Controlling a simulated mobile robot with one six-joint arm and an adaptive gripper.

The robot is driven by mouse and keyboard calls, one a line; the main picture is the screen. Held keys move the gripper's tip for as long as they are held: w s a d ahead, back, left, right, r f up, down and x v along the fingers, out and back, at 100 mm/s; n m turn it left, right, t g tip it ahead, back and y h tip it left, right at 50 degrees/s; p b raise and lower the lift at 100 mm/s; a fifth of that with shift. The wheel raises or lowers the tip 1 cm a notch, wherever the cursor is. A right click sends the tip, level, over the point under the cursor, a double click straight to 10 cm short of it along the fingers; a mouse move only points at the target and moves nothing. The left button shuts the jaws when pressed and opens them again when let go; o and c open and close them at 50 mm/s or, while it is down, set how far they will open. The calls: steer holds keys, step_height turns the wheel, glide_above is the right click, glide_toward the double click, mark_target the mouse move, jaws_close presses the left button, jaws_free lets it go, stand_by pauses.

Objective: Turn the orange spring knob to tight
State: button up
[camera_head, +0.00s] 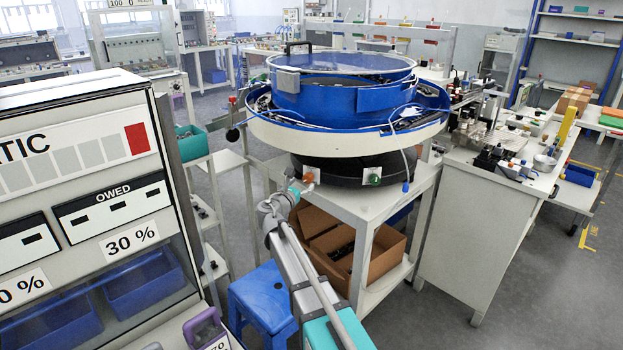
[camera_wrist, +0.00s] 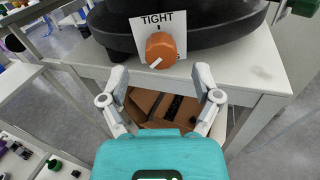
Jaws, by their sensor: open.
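The orange spring knob (camera_wrist: 161,50) sits on a white plate marked TIGHT (camera_wrist: 158,20) at the front of the bowl feeder's black base. Its white pointer line (camera_wrist: 155,63) points down and left, away from the short mark under the word TIGHT. In the head view the orange knob (camera_head: 308,178) is small, just beyond the end of my arm. My gripper (camera_wrist: 161,82) is open, with one finger on each side, just short of the knob. The fingers look empty and apart from the knob.
A green knob (camera_head: 374,176) sits to the right on the same base. The blue bowl feeder (camera_head: 345,95) with its pale rim stands above. A white table (camera_head: 350,205) carries the base, with cardboard boxes (camera_head: 375,245) on its lower shelf. A blue stool (camera_head: 262,298) stands below left.

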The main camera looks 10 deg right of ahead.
mark_target(307, 180)
steer(key=shift+x, duration=2.4)
jaws_close()
steer(key=shift+d, duration=0.25)
steer(key=shift+a, duration=0.15)
